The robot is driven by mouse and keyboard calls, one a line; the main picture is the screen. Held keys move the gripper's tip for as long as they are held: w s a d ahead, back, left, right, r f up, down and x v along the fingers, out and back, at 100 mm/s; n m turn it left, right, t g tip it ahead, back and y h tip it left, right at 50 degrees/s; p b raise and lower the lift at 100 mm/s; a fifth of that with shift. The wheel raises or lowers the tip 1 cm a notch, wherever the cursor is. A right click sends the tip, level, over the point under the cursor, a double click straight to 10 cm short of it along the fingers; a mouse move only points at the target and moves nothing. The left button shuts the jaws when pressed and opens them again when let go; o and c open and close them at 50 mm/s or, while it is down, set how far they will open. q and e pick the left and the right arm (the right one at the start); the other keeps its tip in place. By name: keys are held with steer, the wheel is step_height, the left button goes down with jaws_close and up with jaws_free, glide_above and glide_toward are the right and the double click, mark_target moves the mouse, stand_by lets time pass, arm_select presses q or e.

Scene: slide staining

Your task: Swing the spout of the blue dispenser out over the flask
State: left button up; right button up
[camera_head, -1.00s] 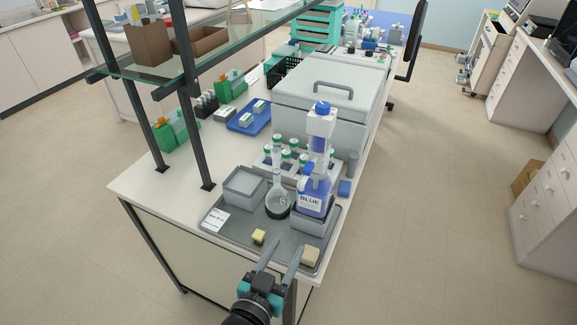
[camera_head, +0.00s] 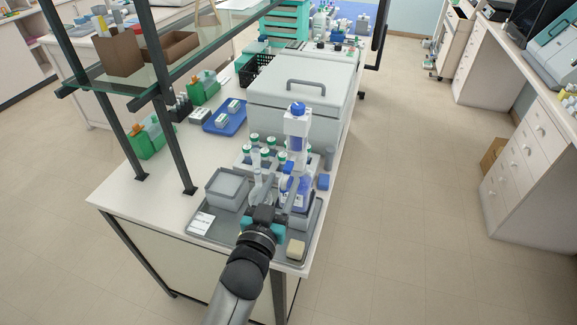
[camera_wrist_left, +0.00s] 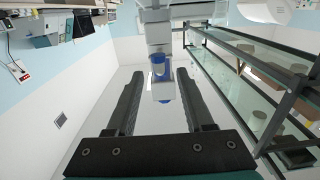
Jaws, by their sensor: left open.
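I cannot make out the spout's direction. My right gripper is out of view.
The grey tray (camera_head: 225,236) also holds a grey box (camera_head: 228,188) at left and a beige block (camera_head: 296,249) at front right. Several green-capped bottles (camera_head: 267,153) stand behind the flask. A large grey lidded box (camera_head: 303,92) is further back. Shelf posts (camera_head: 175,145) rise at left.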

mark_target(286, 174)
arm_select(q)
steer(key=shift+x, duration=2.8)
steer(key=shift+c, duration=0.2)
jaws_close()
